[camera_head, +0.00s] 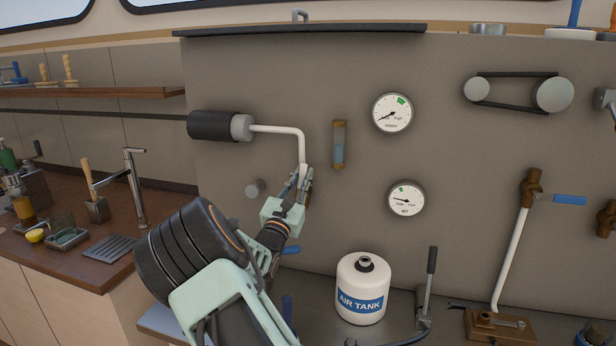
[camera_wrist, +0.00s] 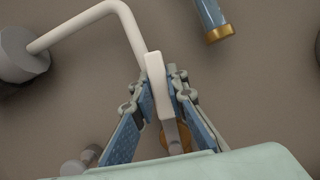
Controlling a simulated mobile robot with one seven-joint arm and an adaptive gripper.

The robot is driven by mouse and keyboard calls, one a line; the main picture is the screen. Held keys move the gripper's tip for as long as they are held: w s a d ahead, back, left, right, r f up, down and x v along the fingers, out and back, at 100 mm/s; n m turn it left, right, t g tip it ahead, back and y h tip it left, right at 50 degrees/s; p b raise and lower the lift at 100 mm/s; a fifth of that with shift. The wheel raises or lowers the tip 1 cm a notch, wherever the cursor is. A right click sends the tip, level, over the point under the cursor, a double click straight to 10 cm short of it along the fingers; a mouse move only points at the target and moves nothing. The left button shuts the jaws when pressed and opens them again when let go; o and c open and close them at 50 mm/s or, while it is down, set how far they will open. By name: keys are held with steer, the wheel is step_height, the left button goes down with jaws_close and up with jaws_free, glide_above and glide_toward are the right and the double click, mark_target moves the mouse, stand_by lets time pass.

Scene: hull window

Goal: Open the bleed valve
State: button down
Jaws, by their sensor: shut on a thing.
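My gripper (camera_head: 302,180) is at the panel, at the lower end of a white bent pipe (camera_head: 301,143). In the wrist view its blue-padded fingers (camera_wrist: 161,92) are closed around a pale lever-like piece (camera_wrist: 158,80). A grey stem runs down from this piece, in front of a round brass part (camera_wrist: 178,138). The brass part is mostly hidden behind the fingers. The pipe (camera_wrist: 128,25) comes from a grey-ended black cylinder (camera_head: 213,126) on the left. I cannot tell from the views how far the lever is turned.
A sight glass (camera_head: 338,145) is close right of my gripper, with two gauges (camera_head: 392,112) (camera_head: 406,200) beyond it. A grey knob (camera_head: 255,188) is to the left. The air tank (camera_head: 362,290) and a pump lever (camera_head: 428,280) stand below right.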

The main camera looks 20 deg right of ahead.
steer(key=shift+w+a+n+t+y+p, duration=0.15)
steer(key=shift+a+n+t+y+p, duration=0.1)
steer(key=shift+n, duration=0.4)
steer(key=shift+w+a+n+t+y+p, duration=0.1)
steer(key=shift+w+a+n+t+y, duration=0.1)
steer(key=shift+n, duration=0.45)
steer(key=c, duration=1.9)
jaws_free()
steer(key=shift+s, duration=0.1)
steer(key=v, duration=1.2)
